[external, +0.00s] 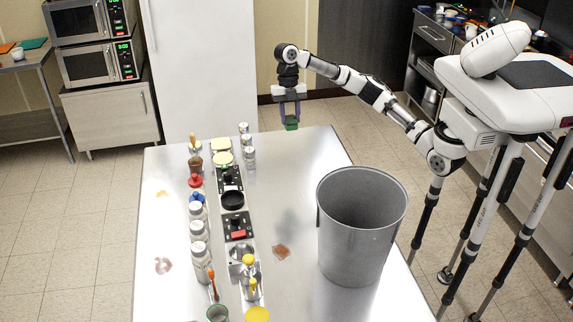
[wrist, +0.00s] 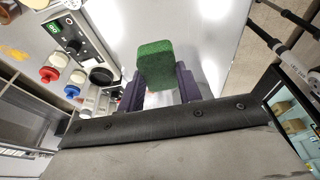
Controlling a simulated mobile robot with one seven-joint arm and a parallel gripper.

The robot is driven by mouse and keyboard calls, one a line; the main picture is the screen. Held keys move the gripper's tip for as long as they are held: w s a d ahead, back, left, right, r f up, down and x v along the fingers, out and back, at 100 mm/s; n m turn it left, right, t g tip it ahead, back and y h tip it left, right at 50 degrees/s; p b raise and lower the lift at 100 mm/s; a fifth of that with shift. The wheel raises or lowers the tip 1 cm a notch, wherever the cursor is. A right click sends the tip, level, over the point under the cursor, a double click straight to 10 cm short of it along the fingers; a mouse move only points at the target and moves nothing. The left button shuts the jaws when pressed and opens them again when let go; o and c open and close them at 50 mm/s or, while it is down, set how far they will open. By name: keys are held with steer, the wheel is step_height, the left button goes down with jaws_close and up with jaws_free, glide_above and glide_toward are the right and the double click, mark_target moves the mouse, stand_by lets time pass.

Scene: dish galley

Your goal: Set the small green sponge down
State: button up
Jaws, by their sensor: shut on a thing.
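The small green sponge (external: 291,124) is held between the purple fingers of my gripper (external: 290,108), which points downward. In the external view it hangs above the far end of the steel table (external: 300,165), with a gap that I cannot judge exactly. In the wrist view the sponge (wrist: 155,64) sits between the two finger ends (wrist: 157,88), with its green face showing. My gripper is shut on it. The sponge's far side is hidden.
A large grey bin (external: 362,225) stands on the table's right side. A row of bottles (external: 201,258), jars and black devices (external: 238,227) runs along the left-middle. Stains (external: 281,251) mark the tabletop. The far right part of the table is clear.

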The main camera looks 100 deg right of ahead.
steer(key=s+d+f, duration=0.1)
steer(key=s+d, duration=0.5)
steer(key=s, duration=0.1)
steer(key=f, duration=0.5)
steer(key=f+b, duration=0.1)
steer(key=f, duration=0.9)
steer(key=shift+d, duration=0.25)
steer(key=shift+w+f, duration=0.1)
steer(key=shift+f, duration=2.3)
steer(key=shift+f, duration=0.2)
steer(key=o, duration=0.9)
steer(key=shift+o, duration=0.2)
steer(key=shift+r, duration=0.15)
